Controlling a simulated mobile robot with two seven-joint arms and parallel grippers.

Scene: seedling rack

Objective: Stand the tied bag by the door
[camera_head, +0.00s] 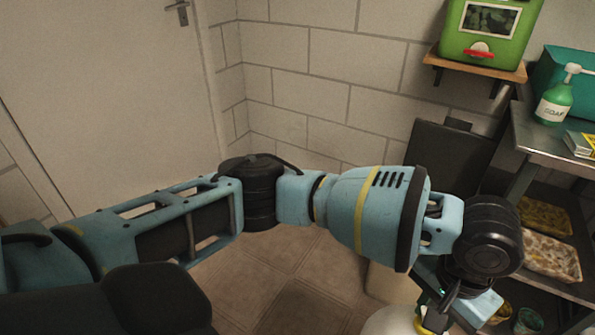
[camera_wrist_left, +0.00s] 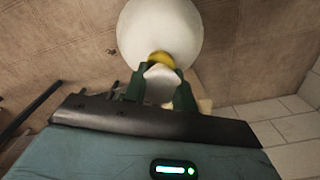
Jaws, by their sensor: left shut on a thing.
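The tied bag (camera_wrist_left: 160,25) is a pale round bulk with a yellow tie (camera_wrist_left: 160,58) at its neck in the left wrist view. My left gripper (camera_wrist_left: 160,75) is shut on the bag's neck, with a dark green finger on each side. In the head view the bag (camera_head: 392,321) shows only in part at the bottom edge, under my left gripper (camera_head: 436,314). Whether it touches the floor I cannot tell. The door (camera_head: 105,90) is pale, at the left, with a metal handle (camera_head: 178,10). My right gripper is not in view.
A pale bin-like body (camera_head: 381,284) and a dark upright panel (camera_head: 445,150) stand behind my left wrist. A metal rack (camera_head: 545,145) at the right holds a soap bottle (camera_head: 554,103) and trays. A green box (camera_head: 488,40) sits on a wall shelf. Tiled floor (camera_head: 285,265) shows below my arm.

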